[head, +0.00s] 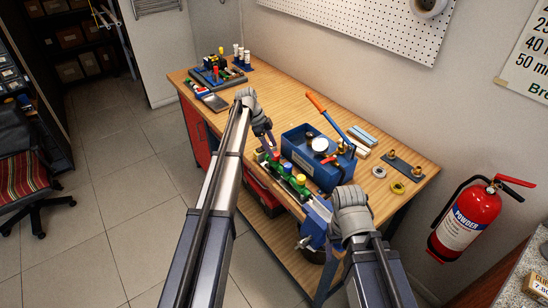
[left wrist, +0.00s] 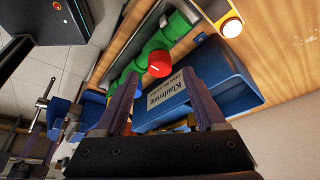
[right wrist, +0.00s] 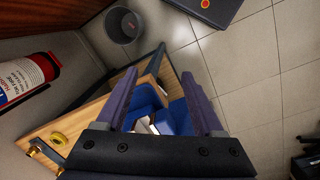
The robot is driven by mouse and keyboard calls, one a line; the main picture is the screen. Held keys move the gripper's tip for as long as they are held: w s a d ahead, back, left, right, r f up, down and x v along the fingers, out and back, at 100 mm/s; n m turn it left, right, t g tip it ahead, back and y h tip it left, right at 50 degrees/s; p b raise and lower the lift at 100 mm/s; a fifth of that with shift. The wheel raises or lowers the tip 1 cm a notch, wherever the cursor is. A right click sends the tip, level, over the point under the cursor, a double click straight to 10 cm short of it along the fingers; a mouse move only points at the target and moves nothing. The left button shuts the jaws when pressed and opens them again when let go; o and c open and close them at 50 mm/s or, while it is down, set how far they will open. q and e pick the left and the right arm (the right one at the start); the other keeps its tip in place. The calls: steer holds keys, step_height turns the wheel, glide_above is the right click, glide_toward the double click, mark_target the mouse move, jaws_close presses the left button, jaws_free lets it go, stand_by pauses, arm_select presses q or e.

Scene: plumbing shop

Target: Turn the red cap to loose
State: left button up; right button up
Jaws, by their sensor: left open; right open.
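The red cap (head: 276,157) sits upright on a green valve manifold at the front edge of the workbench, in line with a blue cap (head: 288,168) and a yellow cap (head: 301,180). In the left wrist view the red cap (left wrist: 159,63) shows just beyond the open fingertips, between their lines. My left gripper (head: 268,138) is open and empty, close to the red cap; I cannot tell whether it touches. My right gripper (right wrist: 160,82) is open and empty, over the bench's right part; its fingers are mostly hidden in the head view.
A blue bin (head: 308,172) stands right behind the manifold. A blue vise (head: 316,218) is at the bench's front edge to its right. Brass fittings and tape rolls (head: 397,187) lie at the right end. The bench (head: 285,88) is clear toward the back middle.

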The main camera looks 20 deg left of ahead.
mark_target(275, 154)
arm_select(q)
steer(key=shift+b+x, duration=0.9)
steer(key=shift+x, duration=0.6)
arm_select(e)
step_height(275, 154, down, 3)
steer(key=shift+r, duration=0.15)
arm_select(q)
steer(key=shift+c, duration=0.4)
jaws_close()
